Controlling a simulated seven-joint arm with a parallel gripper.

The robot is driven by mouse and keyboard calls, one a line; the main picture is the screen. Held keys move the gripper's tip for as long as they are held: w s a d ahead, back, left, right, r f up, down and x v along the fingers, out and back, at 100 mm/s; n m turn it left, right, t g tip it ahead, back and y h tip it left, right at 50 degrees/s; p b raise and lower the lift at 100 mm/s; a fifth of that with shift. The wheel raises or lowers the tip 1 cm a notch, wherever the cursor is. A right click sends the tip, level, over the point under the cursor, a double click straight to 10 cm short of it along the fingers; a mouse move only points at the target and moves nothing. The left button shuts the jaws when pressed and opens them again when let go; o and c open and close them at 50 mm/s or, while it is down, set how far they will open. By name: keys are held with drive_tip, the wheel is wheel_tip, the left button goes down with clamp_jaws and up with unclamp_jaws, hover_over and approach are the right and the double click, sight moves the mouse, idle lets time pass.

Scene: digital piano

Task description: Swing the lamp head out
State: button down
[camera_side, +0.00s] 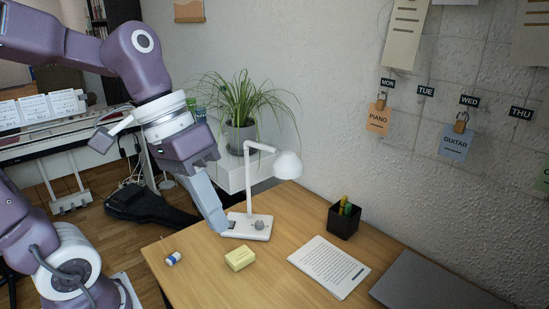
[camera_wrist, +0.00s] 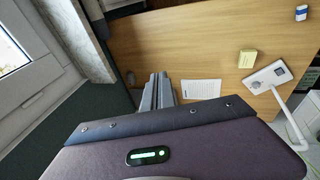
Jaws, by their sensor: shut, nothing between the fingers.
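The white desk lamp stands on the wooden desk, with its base (camera_side: 247,227) flat and a grey knob on top. Its post rises to a short arm, and the domed lamp head (camera_side: 288,165) hangs to the right in the side view. In the wrist view the lamp base (camera_wrist: 269,77) is at the right, with the white post below it; the head is not clear there. My gripper (camera_side: 220,228) is shut and empty, pointing down; it overlaps the base's left edge in the side view. In the wrist view my fingers (camera_wrist: 159,77) are well left of the lamp, apart from it.
A yellow block (camera_side: 240,258) and a blue-and-white eraser-like piece (camera_side: 173,258) lie near the desk's front. A printed sheet (camera_side: 329,267), a black pen cup (camera_side: 344,220) and a dark grey flat slab (camera_side: 430,287) lie to the right. A potted plant (camera_side: 240,108) stands behind.

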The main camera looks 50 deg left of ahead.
drive_tip(key=w+d+n+h, duration=0.1)
drive_tip(key=w+n+h, duration=0.1)
drive_tip(key=w+h, duration=0.75)
drive_tip(key=w+a+f+n+t, duration=0.1)
drive_tip(key=w+a+t, duration=0.25)
drive_tip(key=w, duration=0.25)
drive_tip(key=w+a+n+t, duration=0.2)
drive_tip(key=w+a, duration=0.3)
drive_tip(key=w, duration=0.1)
drive_tip(key=w+a+f+n+t+y, duration=0.2)
drive_tip(key=a+f+n+t+y, duration=0.15)
drive_tip(key=a, duration=0.55)
drive_tip(key=w+a+f+n+t+y, duration=0.25)
drive_tip(key=a+f, duration=0.25)
drive_tip(key=a, duration=0.3)
drive_tip(key=w+a+f+n+t+y, duration=0.2)
drive_tip(key=a+f+n+t+y, duration=0.15)
drive_tip(key=a, duration=0.55)
drive_tip(key=w+d+f, duration=0.1)
drive_tip(key=w+d, duration=0.4)
drive_tip(key=w, duration=0.2)
drive_tip(key=shift+w+d+t, duration=0.35)
drive_tip(key=shift+t, duration=0.05)
drive_tip(key=shift+s+m+h, duration=0.15)
drive_tip(key=shift+m+h, duration=0.15)
drive_tip(key=shift+m, duration=0.05)
